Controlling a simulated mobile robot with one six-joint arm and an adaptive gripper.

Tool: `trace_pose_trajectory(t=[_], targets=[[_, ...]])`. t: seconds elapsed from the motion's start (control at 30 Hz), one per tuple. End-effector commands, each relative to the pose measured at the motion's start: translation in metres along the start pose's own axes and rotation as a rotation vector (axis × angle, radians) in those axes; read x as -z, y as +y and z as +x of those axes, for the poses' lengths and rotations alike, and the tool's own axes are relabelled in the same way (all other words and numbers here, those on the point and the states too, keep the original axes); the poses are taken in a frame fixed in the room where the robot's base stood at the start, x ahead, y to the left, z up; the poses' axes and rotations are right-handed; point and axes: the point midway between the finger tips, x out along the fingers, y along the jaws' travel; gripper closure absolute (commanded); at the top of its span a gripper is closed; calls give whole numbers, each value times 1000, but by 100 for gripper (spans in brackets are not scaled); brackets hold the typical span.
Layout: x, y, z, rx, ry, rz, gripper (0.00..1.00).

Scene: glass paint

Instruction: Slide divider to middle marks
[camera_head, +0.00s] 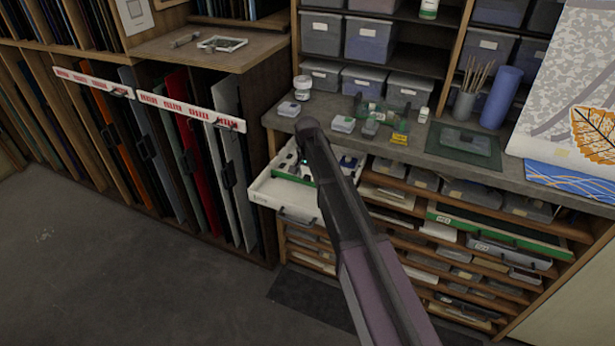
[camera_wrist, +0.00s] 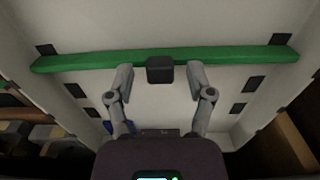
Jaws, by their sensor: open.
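The green divider (camera_wrist: 100,60) spans a white drawer (camera_wrist: 135,97) in the wrist view, just on my side of the farthest pair of dark marks. A black block (camera_wrist: 160,69) sits at the divider's middle. My gripper (camera_wrist: 160,78) is open, with one finger on each side of the block and visible gaps. Dark side-wall marks include a middle left mark (camera_wrist: 75,90) and a middle right mark (camera_wrist: 254,83); another pair lies nearer me.
A grey workbench (camera_head: 340,148) with jars and small boxes stands above the drawer. Another green-edged drawer (camera_head: 490,232) is at the right. Upright coloured sheets (camera_head: 190,150) fill the rack at left.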

Motion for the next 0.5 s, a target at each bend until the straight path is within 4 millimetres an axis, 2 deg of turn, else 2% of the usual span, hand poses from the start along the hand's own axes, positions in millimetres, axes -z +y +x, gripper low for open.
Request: trace_pose_trajectory(t=[0.07,0.1,0.3,0.33,0.5], targets=[[0,0,0,0,0,0,31],[0,0,0,0,0,0,37],[0,0,0,0,0,0,97],[0,0,0,0,0,0,100],[2,0,0,0,0,0,100]])
